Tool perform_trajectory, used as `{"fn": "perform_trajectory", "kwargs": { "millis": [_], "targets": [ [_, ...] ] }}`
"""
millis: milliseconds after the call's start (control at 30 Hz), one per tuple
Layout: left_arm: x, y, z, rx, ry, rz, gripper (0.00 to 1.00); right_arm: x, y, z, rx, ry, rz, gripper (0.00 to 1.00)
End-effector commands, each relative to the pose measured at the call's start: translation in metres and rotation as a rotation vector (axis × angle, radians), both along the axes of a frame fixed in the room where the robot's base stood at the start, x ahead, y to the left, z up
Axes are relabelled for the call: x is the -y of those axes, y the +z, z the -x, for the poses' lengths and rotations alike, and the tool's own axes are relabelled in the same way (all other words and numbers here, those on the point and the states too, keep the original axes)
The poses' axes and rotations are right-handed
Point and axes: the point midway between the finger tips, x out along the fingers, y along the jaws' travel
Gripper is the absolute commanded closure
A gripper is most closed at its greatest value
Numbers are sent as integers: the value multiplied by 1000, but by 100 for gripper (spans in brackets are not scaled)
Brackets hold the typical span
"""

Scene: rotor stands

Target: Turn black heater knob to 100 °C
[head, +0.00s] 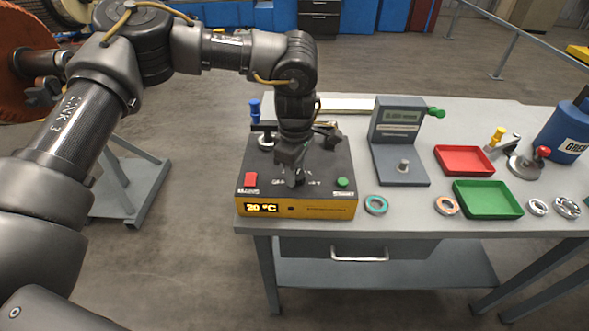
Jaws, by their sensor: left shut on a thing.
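The heater (325,207) is a box with a dark top and a yellow front, at the left front corner of the table. Its display (261,208) reads 20 °C. A red button (251,179) and a green button (342,183) are on its top. My left gripper (293,180) points down over the middle of the heater's top, between the two buttons. It is shut on the black knob, which is mostly hidden by the fingers. My right gripper is not in view.
A grey gauge stand (400,127) with a green handle stands right of the heater. Further right are a red tray (464,160), a green tray (487,200) and several bearing rings. A blue-handled tool (254,112) stands behind the heater. A blue container (566,130) is at the far right.

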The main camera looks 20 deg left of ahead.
Motion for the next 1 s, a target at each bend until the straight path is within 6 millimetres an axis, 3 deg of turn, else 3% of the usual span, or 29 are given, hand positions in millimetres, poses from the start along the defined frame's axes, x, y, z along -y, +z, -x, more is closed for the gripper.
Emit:
{"fn": "perform_trajectory", "kwargs": {
  "millis": [333,800,833,1000],
  "targets": [
    [1,1,-1,3,-107,4,86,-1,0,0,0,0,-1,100],
    [1,1,-1,2,-118,3,86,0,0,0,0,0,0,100],
    [1,1,-1,2,-118,3,60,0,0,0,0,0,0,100],
    [1,1,-1,2,-117,2,41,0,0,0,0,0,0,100]
  ]
}}
